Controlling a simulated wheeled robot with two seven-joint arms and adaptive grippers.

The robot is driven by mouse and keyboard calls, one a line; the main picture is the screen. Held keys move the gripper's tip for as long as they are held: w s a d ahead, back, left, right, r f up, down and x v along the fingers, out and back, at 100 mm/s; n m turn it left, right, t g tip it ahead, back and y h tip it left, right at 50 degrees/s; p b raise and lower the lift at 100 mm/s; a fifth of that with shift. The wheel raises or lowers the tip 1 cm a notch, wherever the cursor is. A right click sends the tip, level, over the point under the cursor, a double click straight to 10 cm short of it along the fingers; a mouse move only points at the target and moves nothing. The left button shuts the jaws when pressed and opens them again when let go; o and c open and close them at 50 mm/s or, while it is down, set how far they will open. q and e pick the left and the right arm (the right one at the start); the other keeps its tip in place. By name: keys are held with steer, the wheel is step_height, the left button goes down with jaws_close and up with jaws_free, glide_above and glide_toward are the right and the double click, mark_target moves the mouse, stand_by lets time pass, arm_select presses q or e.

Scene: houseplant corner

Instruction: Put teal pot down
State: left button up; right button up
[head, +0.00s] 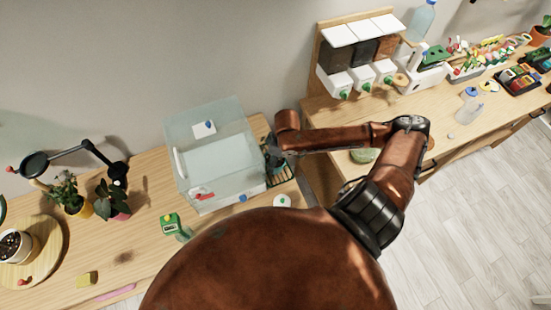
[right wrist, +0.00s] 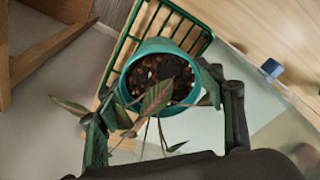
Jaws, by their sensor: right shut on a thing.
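The teal pot (right wrist: 127,87), with dark soil and a long-leaved plant, shows in the right wrist view between the fingers of my right gripper (right wrist: 157,108). The gripper is shut on it, one finger on each side. The pot appears upright over a green wire rack (right wrist: 124,45); I cannot tell whether it touches the rack. In the head view my right gripper (head: 273,152) is beside the clear box, at the rack (head: 285,174); the pot cannot be made out there. My left gripper is not in view.
The clear box (head: 186,130) stands close left of the right gripper. A green device (head: 170,224), a yellow sponge (head: 87,279) and potted plants (head: 66,197) are further left on the wooden table. A dispenser unit (head: 360,60) stands on the right bench.

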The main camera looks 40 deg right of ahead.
mark_target(280, 162)
steer(key=o, duration=1.4)
steer(key=shift+f, duration=0.15)
steer(key=r, duration=0.4)
steer(key=s+r, duration=0.1)
steer(key=r, duration=0.7)
steer(key=shift+s+d+r, duration=0.1)
steer(key=shift+s+d, duration=0.2)
steer(key=shift+d, duration=0.1)
steer(key=shift+s, duration=0.1)
